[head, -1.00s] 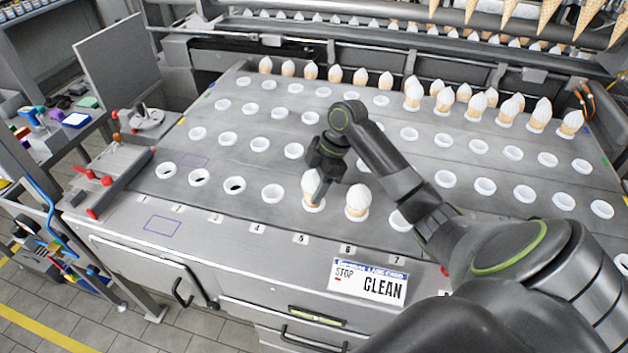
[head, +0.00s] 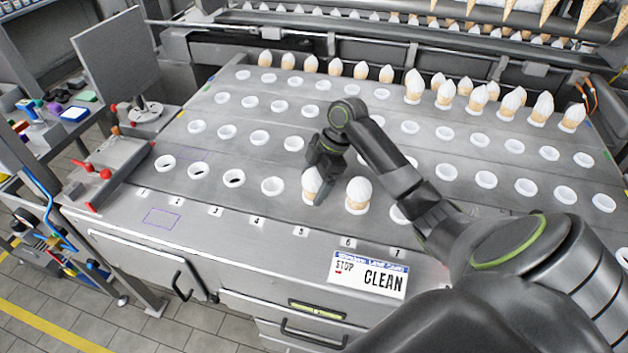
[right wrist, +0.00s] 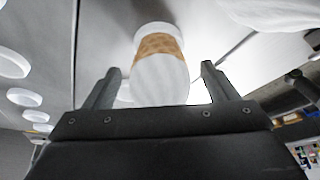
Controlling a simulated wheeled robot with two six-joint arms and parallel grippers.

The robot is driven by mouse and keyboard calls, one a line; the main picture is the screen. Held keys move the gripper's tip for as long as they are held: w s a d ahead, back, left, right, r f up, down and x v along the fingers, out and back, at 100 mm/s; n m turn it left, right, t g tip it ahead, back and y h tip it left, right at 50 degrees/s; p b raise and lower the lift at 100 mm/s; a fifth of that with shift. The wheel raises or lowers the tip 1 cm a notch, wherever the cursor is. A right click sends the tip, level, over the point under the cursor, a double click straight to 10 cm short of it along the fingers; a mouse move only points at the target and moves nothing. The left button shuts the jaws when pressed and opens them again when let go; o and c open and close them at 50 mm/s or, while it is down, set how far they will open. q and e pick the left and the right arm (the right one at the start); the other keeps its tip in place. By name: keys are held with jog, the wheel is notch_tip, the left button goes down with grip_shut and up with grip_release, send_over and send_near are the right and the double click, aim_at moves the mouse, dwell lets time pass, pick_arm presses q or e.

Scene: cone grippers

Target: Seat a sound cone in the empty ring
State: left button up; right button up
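My right gripper (head: 316,188) is at the front row of the slatted table, around a white-topped cone (head: 308,181) that stands upright in a ring. In the right wrist view, this cone (right wrist: 161,72) lies between the two fingers (right wrist: 158,85), with a gap on each side, so the gripper is open. A second cone (head: 358,193) stands just to the right. To the left in the front row are empty white rings, among them one (head: 272,186) beside the gripper and one (head: 234,178) with a dark opening. My left gripper is out of view.
Several cones stand along the back row, such as one (head: 413,87). Many empty rings fill the middle rows. A STOP CLEAN sign (head: 368,276) hangs at the front edge. A fixture with red handles (head: 92,172) stands at the left edge.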

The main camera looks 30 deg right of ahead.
jog(key=shift+r, duration=0.1)
jog(key=b+v, duration=0.2)
jog(key=v, duration=1.5)
jog(key=shift+d+b, duration=0.15)
jog(key=shift+b, duration=0.2)
jog(key=shift+s, duration=0.1)
